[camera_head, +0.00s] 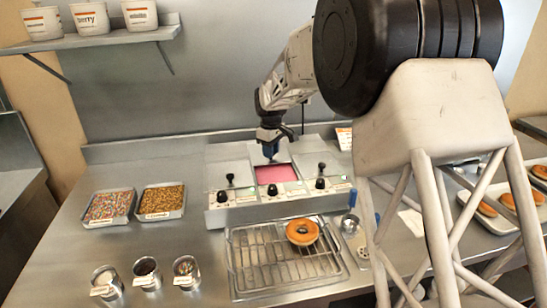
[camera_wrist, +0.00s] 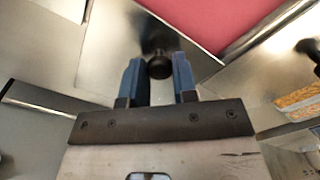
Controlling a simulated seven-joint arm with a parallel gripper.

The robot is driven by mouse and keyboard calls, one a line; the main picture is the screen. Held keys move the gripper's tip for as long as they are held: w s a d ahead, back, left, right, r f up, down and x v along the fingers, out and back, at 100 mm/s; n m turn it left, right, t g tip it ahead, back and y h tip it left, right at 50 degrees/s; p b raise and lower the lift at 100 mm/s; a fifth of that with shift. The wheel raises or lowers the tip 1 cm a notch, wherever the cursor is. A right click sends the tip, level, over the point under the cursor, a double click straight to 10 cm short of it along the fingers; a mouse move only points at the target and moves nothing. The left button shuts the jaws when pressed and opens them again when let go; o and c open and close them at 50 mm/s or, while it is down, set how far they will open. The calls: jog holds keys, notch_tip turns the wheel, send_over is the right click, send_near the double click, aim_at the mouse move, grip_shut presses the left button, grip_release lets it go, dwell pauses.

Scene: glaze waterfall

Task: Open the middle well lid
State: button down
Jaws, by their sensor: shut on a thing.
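The glaze station (camera_head: 282,207) has a row of three wells. The middle well (camera_head: 276,174) is uncovered at the front and shows pink glaze, which also shows in the wrist view (camera_wrist: 235,22). The middle lid is a flat metal plate (camera_wrist: 120,45) with a black knob (camera_wrist: 159,66). It lies toward the back of its well. My gripper (camera_head: 271,155) is over the back edge of the opening. In the wrist view its blue fingers (camera_wrist: 158,72) are on either side of the knob, shut on it. In the head view the knob is hidden by the fingers.
Black-knobbed lids cover the left well (camera_head: 230,180) and right well (camera_head: 322,168). A wire rack (camera_head: 265,262) with a donut (camera_head: 302,232) is in front. Sprinkle trays (camera_head: 110,206) and several small cups (camera_head: 147,273) stand left. More donuts lie on a tray (camera_head: 470,216) at right.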

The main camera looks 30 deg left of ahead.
jog(key=shift+w+a, duration=1.4)
jog(key=c, duration=0.9)
grip_release()
notch_tip(320, 180, up, 8)
